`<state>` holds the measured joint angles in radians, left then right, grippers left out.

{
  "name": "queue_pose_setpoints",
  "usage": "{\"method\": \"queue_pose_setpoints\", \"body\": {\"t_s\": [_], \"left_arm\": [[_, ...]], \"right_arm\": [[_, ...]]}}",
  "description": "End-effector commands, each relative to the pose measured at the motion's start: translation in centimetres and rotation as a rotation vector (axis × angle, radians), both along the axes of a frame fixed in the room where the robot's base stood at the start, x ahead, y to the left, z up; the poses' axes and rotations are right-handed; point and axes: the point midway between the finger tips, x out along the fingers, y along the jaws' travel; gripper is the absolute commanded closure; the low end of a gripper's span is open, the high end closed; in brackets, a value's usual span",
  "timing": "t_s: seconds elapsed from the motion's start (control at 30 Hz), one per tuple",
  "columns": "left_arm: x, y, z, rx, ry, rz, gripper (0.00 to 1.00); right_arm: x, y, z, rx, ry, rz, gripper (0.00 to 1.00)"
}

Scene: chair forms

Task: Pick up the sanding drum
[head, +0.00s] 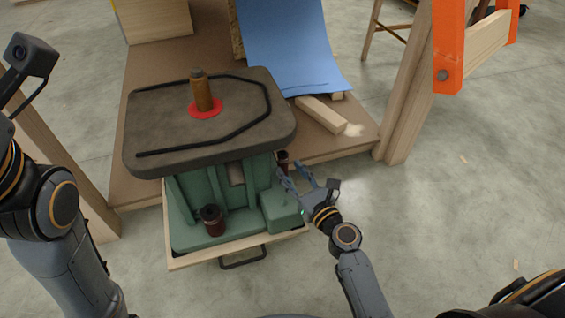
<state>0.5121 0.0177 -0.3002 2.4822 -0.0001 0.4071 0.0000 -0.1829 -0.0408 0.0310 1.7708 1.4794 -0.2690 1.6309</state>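A green spindle sander (235,190) with a dark flat top (150,115) stands at the centre. A brown sanding drum (203,95) stands upright on its top, inside a red ring. A small dark brown drum (212,220) stands on the front of the green base. Another dark brown drum (283,158) shows at the sander's right side, partly hidden. My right gripper (295,168) is open, its fingers parted, with its tips close to this right-hand drum. I cannot tell whether they touch. My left arm is at the left edge; its gripper is out of view.
The sander stands on a light wooden base (240,250) with a black handle (243,262) in front. Behind is a brown board (140,75) with a blue sheet (285,45) and a wooden block (321,114). Wooden posts (407,110) and an orange bracket (446,50) stand right.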

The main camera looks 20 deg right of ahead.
Motion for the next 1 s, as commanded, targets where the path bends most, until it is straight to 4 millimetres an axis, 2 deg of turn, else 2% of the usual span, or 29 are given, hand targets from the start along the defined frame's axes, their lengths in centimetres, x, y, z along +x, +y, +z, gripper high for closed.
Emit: {"method": "queue_pose_setpoints", "body": {"t_s": [0.17,0.4,0.73,0.9,0.93,1.0], "left_arm": [[0.0,0.0,0.0,0.0,0.0,0.0,0.66],[0.0,-0.1,-0.3,0.002,0.0,0.001,0.66],[-0.7,-0.1,0.3,0.001,-0.026,0.0,0.66],[-0.7,0.0,0.2,0.001,-0.023,0.0,0.66],[-0.7,-0.1,0.2,0.001,-0.023,0.0,0.66],[-0.6,0.0,0.2,0.001,-0.021,0.0,0.66]], "right_arm": [[1.4,0.2,0.3,0.0,-0.003,0.0,0.61],[4.8,0.8,0.5,0.0,-0.001,0.001,0.61],[5.4,1.0,0.6,-0.001,0.0,0.001,0.61],[5.4,1.0,0.6,-0.001,0.0,0.001,0.96],[5.4,1.0,0.6,-0.001,0.0,0.001,1.0],[5.4,1.0,0.6,-0.001,0.0,0.001,1.0]]}}
